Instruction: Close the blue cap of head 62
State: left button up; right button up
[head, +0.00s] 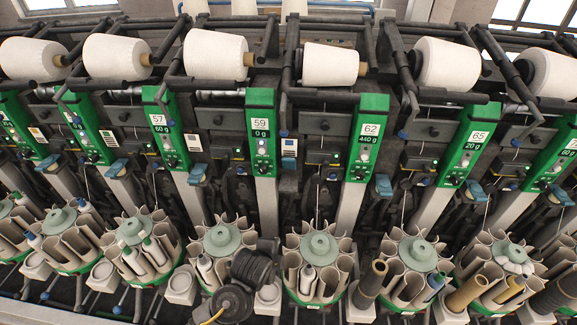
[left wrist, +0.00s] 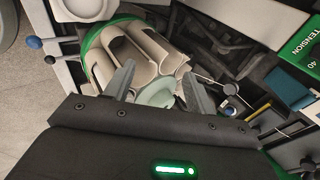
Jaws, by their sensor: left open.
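The green panel of head 62 (head: 366,140) is right of centre in the head view. A blue cap (head: 383,186) sits low beside its right edge; how far it stands open I cannot tell. My left arm's dark end is low centre in the head view, below panel 59, with its fingers not clearly visible there. In the left wrist view my left gripper (left wrist: 158,88) is open and empty, its fingers over a round magazine (left wrist: 110,75) with pale pockets. A teal-blue flap (left wrist: 288,88) lies right of the fingers, near a green panel. My right gripper is out of view.
Round magazines stand along the front, such as the one below head 62 (head: 318,245). Neighbouring panels 59 (head: 262,140) and 65 (head: 465,145) flank it. White yarn packages (head: 331,65) hang above.

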pick_arm(q)
jog(key=w+d+r+m+t, duration=0.2)
jog(key=w+d+r+m, duration=0.1)
jog(key=w+r+m, duration=0.45)
jog(key=m+t+y+p, duration=0.15)
jog(key=m+t, duration=0.25)
jog(key=m, duration=0.6)
send_near(289, 162)
jog(key=p+x, duration=0.1)
jog(key=x, duration=0.8)
jog(key=shift+w+r, duration=0.1)
jog(key=shift+w, duration=0.15)
jog(key=shift+w+f+p, duration=0.25)
jog(key=shift+w+p, duration=0.1)
jog(key=shift+w, duration=0.1)
